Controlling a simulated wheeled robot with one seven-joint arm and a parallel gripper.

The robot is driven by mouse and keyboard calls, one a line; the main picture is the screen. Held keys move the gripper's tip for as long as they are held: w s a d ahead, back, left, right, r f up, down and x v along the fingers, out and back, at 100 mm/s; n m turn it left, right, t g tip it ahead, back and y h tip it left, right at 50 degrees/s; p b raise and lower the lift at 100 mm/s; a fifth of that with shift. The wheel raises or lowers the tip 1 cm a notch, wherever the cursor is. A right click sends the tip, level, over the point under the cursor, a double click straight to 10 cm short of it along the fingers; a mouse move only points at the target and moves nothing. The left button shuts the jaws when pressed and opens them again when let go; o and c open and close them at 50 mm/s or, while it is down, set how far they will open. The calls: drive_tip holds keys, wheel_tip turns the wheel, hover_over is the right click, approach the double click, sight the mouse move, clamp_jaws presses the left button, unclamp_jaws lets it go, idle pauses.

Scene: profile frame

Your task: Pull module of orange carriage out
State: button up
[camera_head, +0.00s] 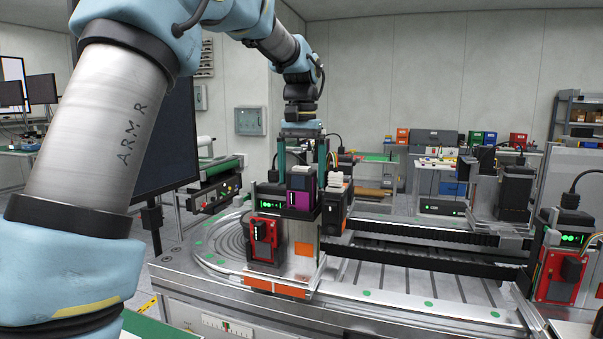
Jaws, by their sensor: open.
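The orange carriage (275,287) stands on the machine bed left of centre, marked by an orange front strip and an orange square on its grey plate. A module (301,199) with a dark body and a purple front panel sits upright at its top. My gripper (302,170) points down over this module, with its fingers apart on the left and right of the module's top. The gripper is open; I cannot tell whether the fingers touch the module. A red and black unit (264,237) with green lights sits lower left on the carriage.
A dark unit with an orange panel (335,212) stands close on the right. Long rails (430,258) run right to another red unit (556,268). A dark monitor (165,140) stands left behind my arm. The slotted bed (400,285) in front of the rails is clear.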

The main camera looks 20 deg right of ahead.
drive_tip(key=shift+r, duration=0.1)
drive_tip(key=c, duration=1.5)
